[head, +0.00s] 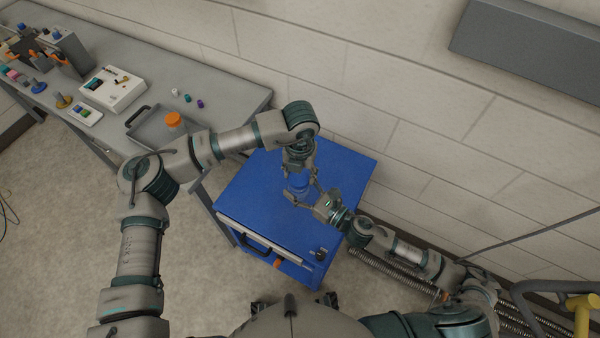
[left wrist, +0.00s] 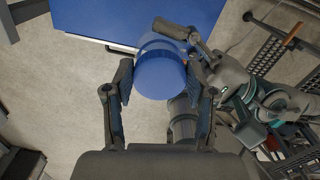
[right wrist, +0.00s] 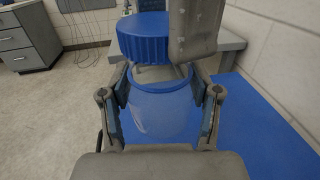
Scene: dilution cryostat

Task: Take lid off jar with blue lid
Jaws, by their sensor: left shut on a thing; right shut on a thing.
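The blue lid (right wrist: 145,38) is a ribbed round cap. My left gripper (left wrist: 160,74) is shut on the lid's sides, and the lid also shows between its fingers in the left wrist view (left wrist: 160,78). The clear jar (right wrist: 160,112) stands over the blue cabinet top, and my right gripper (right wrist: 166,86) is shut around its body. In the right wrist view the lid is above the jar, with a visible gap between them. In the head view the arms partly hide the jar and lid.
The blue cabinet (head: 255,205) has free room on its top around the jar. A grey bench (head: 225,98) at the left holds a tray (head: 150,133), an orange-lidded container (head: 173,119), a white device (head: 113,90) and small coloured caps. A wall stands behind the cabinet.

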